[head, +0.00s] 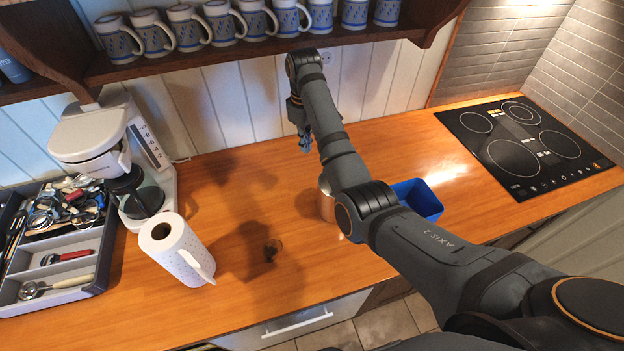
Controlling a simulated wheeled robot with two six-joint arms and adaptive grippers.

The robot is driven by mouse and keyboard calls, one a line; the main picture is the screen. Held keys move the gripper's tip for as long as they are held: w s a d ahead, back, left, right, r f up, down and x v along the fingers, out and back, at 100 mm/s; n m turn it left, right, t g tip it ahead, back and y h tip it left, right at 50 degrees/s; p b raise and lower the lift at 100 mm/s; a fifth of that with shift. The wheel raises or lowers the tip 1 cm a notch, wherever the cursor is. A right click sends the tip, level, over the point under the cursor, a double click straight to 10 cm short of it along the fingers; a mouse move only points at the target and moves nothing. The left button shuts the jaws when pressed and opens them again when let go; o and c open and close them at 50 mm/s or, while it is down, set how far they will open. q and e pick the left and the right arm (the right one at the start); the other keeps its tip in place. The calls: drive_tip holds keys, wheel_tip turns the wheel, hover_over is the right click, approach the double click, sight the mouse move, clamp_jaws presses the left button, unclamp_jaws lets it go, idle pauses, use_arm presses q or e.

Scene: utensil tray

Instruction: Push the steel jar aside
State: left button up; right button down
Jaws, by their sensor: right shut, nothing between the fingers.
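The steel jar (326,202) stands on the wooden counter, mostly hidden behind my right forearm; only its left side shows. My right arm comes in from the lower right and reaches over the jar toward the back wall. My right gripper (305,143) is shut and empty, hanging beyond the jar near the wall. Whether the arm touches the jar cannot be told. My left gripper is not in view.
A blue box (418,199) stands right of the jar, partly behind my arm. A paper towel roll (172,247), coffee maker (100,145) and utensil tray (85,262) stand left. A mug shelf (200,62) overhangs the back; a cooktop (524,145) lies right.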

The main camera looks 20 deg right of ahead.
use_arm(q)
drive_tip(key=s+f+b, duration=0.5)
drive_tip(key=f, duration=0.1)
use_arm(e)
drive_tip(key=f+p, duration=0.1)
drive_tip(key=f, duration=0.9)
drive_tip(key=s+f+p, duration=0.1)
drive_tip(key=f, duration=0.4)
drive_tip(key=shift+f+p, duration=0.2)
drive_tip(key=shift+p, duration=0.15)
drive_tip(key=shift+s+d+r+p, duration=0.2)
drive_tip(key=shift+s+d+p, duration=0.65)
drive_tip(key=shift+s+p, duration=0.2)
drive_tip(key=shift+s+d, duration=0.35)
drive_tip(key=shift+s, duration=0.1)
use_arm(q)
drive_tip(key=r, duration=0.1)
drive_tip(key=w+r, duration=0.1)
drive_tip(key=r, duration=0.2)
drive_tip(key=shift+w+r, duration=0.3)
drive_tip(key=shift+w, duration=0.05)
use_arm(e)
drive_tip(key=shift+f, duration=0.15)
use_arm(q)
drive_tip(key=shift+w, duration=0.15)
use_arm(e)
drive_tip(key=shift+w, duration=0.1)
